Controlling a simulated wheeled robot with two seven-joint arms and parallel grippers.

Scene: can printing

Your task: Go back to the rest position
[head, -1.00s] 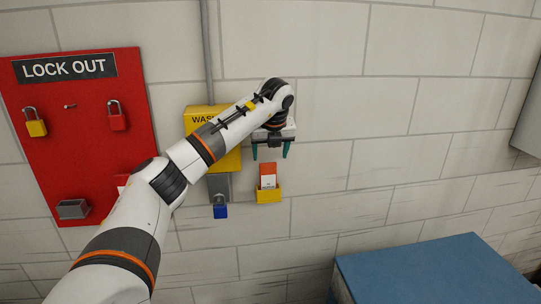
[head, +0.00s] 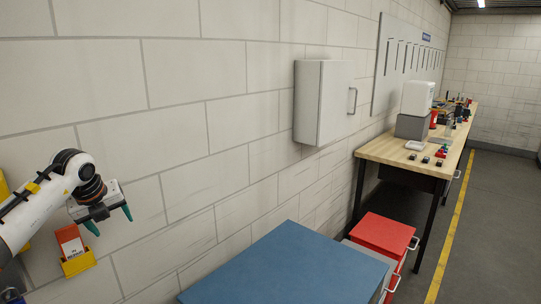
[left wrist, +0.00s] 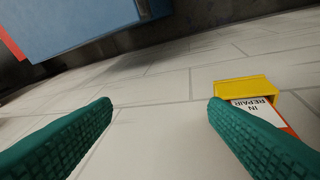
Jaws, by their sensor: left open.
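My left gripper (head: 110,222) is at the left of the head view, close to the white block wall. Its two green fingers are apart with nothing between them. They also show open and empty in the left wrist view (left wrist: 160,105). A yellow holder (head: 78,264) with a red and white card (head: 70,240) is on the wall just below and left of the gripper. In the left wrist view the holder (left wrist: 246,85) and its "IN REPAIR" card (left wrist: 255,110) lie beside the right finger. My right gripper is not in view.
A blue-topped cabinet (head: 290,272) stands in front at the bottom centre, with a red cabinet (head: 382,235) beyond it. A white wall box (head: 322,105) hangs above. A wooden workbench (head: 395,150) with several items runs along the wall. Grey floor (head: 490,230) is open at right.

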